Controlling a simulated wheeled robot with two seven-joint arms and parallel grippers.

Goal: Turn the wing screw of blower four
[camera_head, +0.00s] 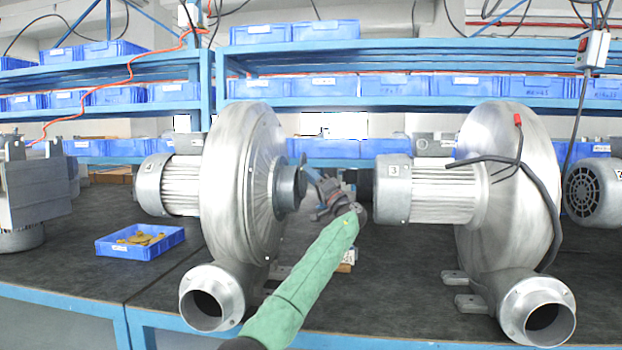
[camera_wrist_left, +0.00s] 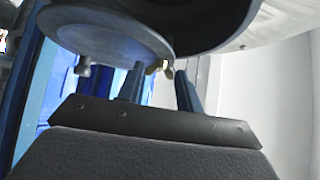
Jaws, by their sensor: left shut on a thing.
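In the wrist view, a small brass-coloured wing screw (camera_wrist_left: 168,69) sits at the lower edge of a round grey cover (camera_wrist_left: 105,35). The fingers of my left gripper (camera_wrist_left: 160,85) stand on either side of it, shut on it. In the head view my left arm, in a green sleeve, reaches up between two blowers. My left gripper (camera_head: 312,176) is at the inlet (camera_head: 291,184) of the left blower (camera_head: 230,180); the screw is too small to tell there. My right gripper is out of view.
The right blower (camera_head: 507,190) has a motor labelled 3 and a black cable hanging over it. A blue tray (camera_head: 140,253) with brass-coloured pieces is at the left. Blue bins fill the shelves behind. Grey bench top is bare around the tray.

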